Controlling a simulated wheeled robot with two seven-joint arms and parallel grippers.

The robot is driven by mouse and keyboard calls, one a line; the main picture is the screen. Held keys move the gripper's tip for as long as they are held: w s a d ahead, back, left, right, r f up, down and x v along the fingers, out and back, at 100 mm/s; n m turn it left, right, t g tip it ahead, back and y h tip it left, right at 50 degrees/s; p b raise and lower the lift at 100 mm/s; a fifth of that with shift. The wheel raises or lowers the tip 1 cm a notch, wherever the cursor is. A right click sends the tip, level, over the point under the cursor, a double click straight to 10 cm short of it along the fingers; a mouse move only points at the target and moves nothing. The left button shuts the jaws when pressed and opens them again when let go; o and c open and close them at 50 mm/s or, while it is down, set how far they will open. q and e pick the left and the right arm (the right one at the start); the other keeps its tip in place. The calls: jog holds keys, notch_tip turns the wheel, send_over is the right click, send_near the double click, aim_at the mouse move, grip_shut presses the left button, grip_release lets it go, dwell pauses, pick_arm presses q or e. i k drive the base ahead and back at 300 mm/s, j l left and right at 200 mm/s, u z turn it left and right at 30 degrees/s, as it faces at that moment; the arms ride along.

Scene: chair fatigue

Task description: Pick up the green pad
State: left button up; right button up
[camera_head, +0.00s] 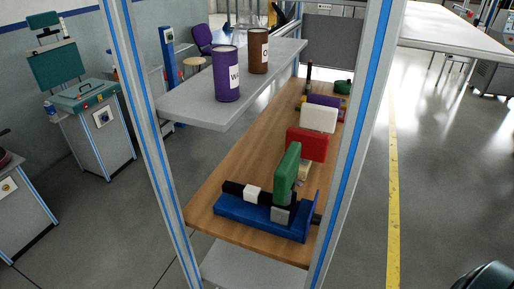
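A green pad (288,169) stands upright at the near end of the wooden shelf board (232,180). It is mounted on a small grey block above a blue base (262,220) with a black cylinder and a white collar. Behind it stand a red pad (307,145) and a white pad (318,118) in a row. A small green piece (343,87) shows at the far end, partly hidden by the frame post. No gripper fingers show in the view.
A grey upper shelf (190,103) holds a purple can (226,74) and a brown can (258,51), above and left of the green pad. Metal posts with blue strips (347,150) flank the shelf openings. Open floor with a yellow line (393,190) lies right.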

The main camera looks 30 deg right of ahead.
aim_at(285, 175)
jog(key=i+j, duration=0.2)
jog(key=j, duration=0.2)
jog(key=i+j, duration=0.2)
jog(key=j, duration=0.2)
jog(key=i+j, duration=0.25)
jog(key=j, duration=0.15)
jog(key=i+j, duration=0.2)
jog(key=j, duration=0.2)
jog(key=z, duration=1.2)
